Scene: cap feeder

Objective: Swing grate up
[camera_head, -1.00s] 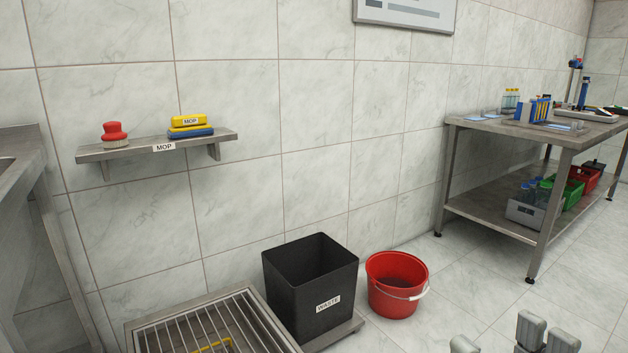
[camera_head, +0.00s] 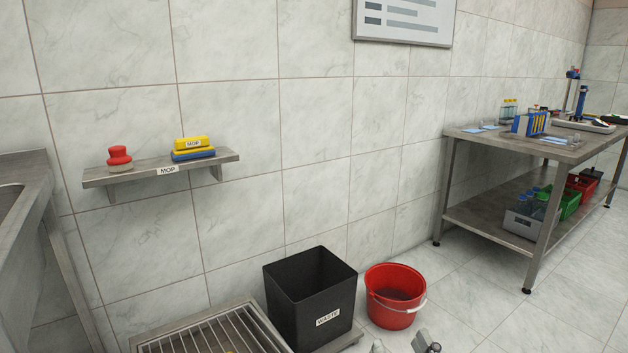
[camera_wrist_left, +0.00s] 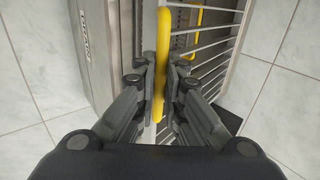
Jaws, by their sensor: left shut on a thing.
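The grate (camera_head: 215,334) is a panel of parallel metal bars in a steel frame on the floor, at the bottom of the head view. It looks flat in its frame, and its near part is cut off. Its yellow handle (camera_head: 231,352) barely shows at the bottom edge. In the left wrist view the curved yellow handle (camera_wrist_left: 160,62) runs between the fingers of my left gripper (camera_wrist_left: 162,82), which is shut on it. The bars (camera_wrist_left: 212,40) lie beyond. Grey tips of my right gripper (camera_head: 402,345) show at the bottom edge of the head view, mostly cut off.
A black waste bin (camera_head: 311,298) stands right beside the grate frame. A red bucket (camera_head: 394,297) stands to its right. A wall shelf (camera_head: 130,174) holds a red brush and sponges. A steel table (camera_head: 488,215) is at right. Floor between bucket and table is clear.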

